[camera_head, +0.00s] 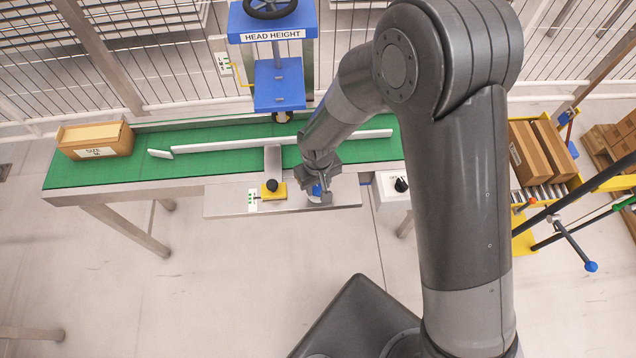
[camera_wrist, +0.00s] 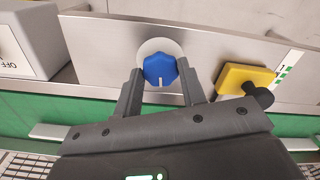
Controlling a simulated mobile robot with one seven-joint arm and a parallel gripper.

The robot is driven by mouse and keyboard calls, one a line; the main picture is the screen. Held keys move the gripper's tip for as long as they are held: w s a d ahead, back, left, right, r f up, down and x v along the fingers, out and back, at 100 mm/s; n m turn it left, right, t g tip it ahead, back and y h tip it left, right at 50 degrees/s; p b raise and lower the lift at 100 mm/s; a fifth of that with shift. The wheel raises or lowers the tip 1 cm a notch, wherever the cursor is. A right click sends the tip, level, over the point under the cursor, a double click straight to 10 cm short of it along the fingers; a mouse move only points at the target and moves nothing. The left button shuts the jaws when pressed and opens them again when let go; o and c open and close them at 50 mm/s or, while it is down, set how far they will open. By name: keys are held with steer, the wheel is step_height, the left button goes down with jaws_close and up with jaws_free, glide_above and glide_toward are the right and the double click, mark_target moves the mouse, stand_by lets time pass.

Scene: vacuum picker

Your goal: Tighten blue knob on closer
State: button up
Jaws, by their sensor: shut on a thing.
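The blue knob (camera_wrist: 160,70) is faceted, with a white pointer line, and sits on a pale round disc on a metal plate (camera_wrist: 105,50). My gripper (camera_wrist: 160,84) has its two fingers on either side of the knob and is shut on it. In the head view my gripper (camera_head: 319,190) is at the front edge of the closer, over the metal plate (camera_head: 230,205). The white line points toward my gripper in the wrist view.
A yellow block with a black knob (camera_head: 272,190) stands just left of my gripper. A grey switch box (camera_head: 392,188) is to the right. The green conveyor (camera_head: 220,160) carries a cardboard box (camera_head: 95,140). The blue head-height post (camera_head: 278,85) rises behind.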

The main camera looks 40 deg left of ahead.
mark_target(318, 188)
steer(key=shift+m, duration=0.9)
steer(key=o, duration=1)
step_height(318, 188, up, 11)
steer(key=shift+f, duration=0.1)
stand_by(0.3)
